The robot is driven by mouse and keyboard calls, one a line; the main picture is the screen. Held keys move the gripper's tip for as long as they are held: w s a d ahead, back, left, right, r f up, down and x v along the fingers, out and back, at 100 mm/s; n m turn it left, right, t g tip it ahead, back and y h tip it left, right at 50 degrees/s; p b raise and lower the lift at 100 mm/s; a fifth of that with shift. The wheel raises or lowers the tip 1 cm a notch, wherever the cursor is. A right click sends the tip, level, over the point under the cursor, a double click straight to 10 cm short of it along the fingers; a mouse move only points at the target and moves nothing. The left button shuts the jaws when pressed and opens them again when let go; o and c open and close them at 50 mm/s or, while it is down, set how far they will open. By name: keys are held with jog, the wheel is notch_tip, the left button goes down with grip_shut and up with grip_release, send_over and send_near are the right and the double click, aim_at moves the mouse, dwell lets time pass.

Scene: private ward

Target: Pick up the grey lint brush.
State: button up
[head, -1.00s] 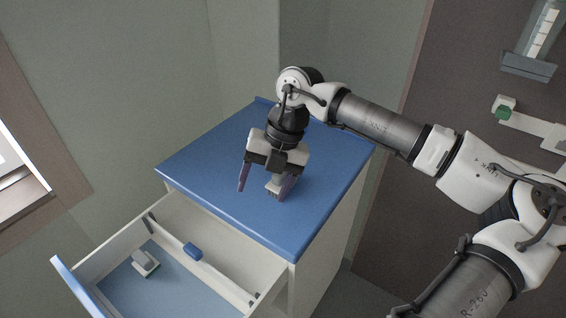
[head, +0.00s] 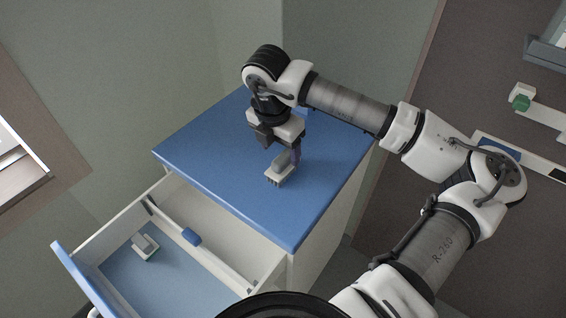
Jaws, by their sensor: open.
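A small grey block-like thing with a paler base (head: 280,171) stands on the blue cabinet top; it looks like the grey lint brush. A similar grey piece on a pale base (head: 144,246) lies in the open drawer, and I cannot tell surely which is the lint brush. My gripper (head: 280,151) points down over the cabinet top, open and empty. It is just behind and above the piece on the top, with one finger close to it. I cannot tell whether they touch. The other finger is mostly hidden.
The blue cabinet top (head: 215,165) is otherwise clear around the piece. Walls close in behind, and a dark panel with fixtures (head: 535,106) stands at right.

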aim_at(283, 157)
jog(key=shift+w+d+f+p, duration=0.15)
jog(key=shift+f+p, duration=0.25)
jog(key=shift+f, duration=0.6)
jog(key=shift+d+f+p, duration=0.2)
jog(key=shift+f+p, duration=0.2)
jog(key=shift+f, duration=0.55)
jog(key=shift+w+d+f+p, duration=0.15)
jog(key=shift+f+p, duration=0.25)
jog(key=shift+f, duration=0.6)
jog(key=shift+s, duration=0.1)
jog(key=c, duration=1.1)
